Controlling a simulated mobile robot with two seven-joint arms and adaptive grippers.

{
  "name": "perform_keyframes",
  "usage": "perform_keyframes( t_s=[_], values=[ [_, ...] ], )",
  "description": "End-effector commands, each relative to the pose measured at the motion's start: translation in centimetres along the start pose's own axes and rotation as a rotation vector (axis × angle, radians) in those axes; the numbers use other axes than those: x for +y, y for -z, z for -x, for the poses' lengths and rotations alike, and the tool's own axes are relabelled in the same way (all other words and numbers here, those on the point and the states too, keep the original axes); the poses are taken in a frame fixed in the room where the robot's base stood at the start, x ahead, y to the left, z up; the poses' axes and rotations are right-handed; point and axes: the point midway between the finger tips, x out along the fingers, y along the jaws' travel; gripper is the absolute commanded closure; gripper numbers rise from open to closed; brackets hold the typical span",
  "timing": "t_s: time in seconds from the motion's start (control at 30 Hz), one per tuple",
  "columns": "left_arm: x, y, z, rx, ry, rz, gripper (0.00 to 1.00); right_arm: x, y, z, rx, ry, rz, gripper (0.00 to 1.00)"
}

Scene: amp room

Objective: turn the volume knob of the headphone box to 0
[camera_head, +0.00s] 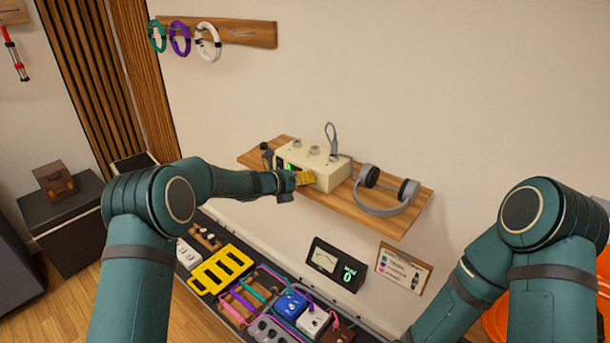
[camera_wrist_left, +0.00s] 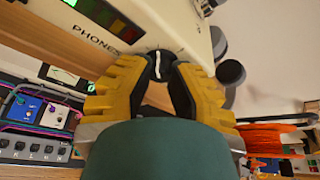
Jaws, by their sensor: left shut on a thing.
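The headphone box (camera_head: 322,168) is a cream box standing on the wooden wall shelf. In the left wrist view its front panel (camera_wrist_left: 75,12) carries the label "PHONES" and a small meter with green, yellow and red segments. My left gripper (camera_head: 306,178) is at the front of the box. In the left wrist view its yellow fingers (camera_wrist_left: 160,68) are shut on the dark volume knob (camera_wrist_left: 157,62), one on each side. The knob has a white pointer line; its scale is not readable. My right gripper is out of view; only its arm shows at the right.
Grey headphones (camera_head: 385,192) lie on the shelf (camera_head: 372,222) right of the box. Knobs and a grey cable loop (camera_head: 331,138) are on top of the box. Below are a meter showing a green 0 (camera_head: 338,264), a notice card (camera_head: 403,270) and a pedalboard with several pedals.

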Motion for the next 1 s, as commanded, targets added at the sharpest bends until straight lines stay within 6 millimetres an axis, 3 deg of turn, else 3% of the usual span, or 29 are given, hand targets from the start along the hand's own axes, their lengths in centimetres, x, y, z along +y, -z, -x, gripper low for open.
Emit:
perform_keyframes(
  t_s=[0.3,0.8,0.83,0.9,0.93,1.0],
  values=[
    [-0.09,-0.31,0.0,-0.002,0.05,0.115,1.0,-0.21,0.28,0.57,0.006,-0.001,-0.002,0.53],
    [-0.12,-0.34,-0.01,-0.002,0.059,0.135,1.0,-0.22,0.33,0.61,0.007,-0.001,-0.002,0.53],
    [-0.12,-0.35,-0.01,-0.002,0.059,0.135,0.76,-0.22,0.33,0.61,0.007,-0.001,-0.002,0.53],
    [-0.12,-0.34,-0.01,-0.002,0.058,0.135,0.51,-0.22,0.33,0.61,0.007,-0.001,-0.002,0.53],
    [-0.11,-0.32,-0.01,-0.001,0.058,0.135,0.46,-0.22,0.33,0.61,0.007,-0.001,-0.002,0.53],
    [-0.06,-0.24,-0.01,0.0,0.057,0.135,0.46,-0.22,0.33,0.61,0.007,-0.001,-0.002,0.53]
  ],
)
